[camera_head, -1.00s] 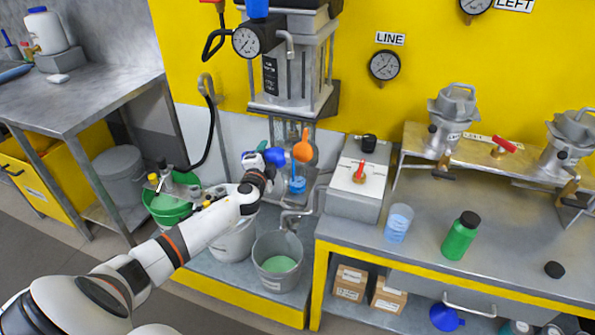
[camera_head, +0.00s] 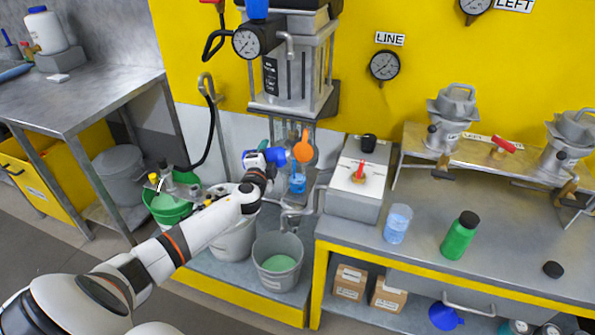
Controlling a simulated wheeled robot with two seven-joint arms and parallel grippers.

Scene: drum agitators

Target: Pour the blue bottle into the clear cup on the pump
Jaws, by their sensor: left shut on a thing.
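My left gripper (camera_head: 263,162) is shut on the blue bottle (camera_head: 275,155), which lies tipped nearly level with its mouth end to the right. The bottle is at the pump, close to an orange paddle-shaped part (camera_head: 303,149). Below and slightly right of the bottle's mouth, the clear cup (camera_head: 297,181) stands on the pump with blue liquid in it. The bottle's mouth and the cup's rim are small and partly hidden, so I cannot tell whether liquid is running now. My right gripper is not in view.
A clear cup with pale blue liquid (camera_head: 397,225) and a green bottle (camera_head: 460,236) stand on the right bench. A grey box with a red lever (camera_head: 358,180) stands right of the pump. Buckets (camera_head: 278,262) stand below my arm. A hose (camera_head: 208,130) hangs at the left.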

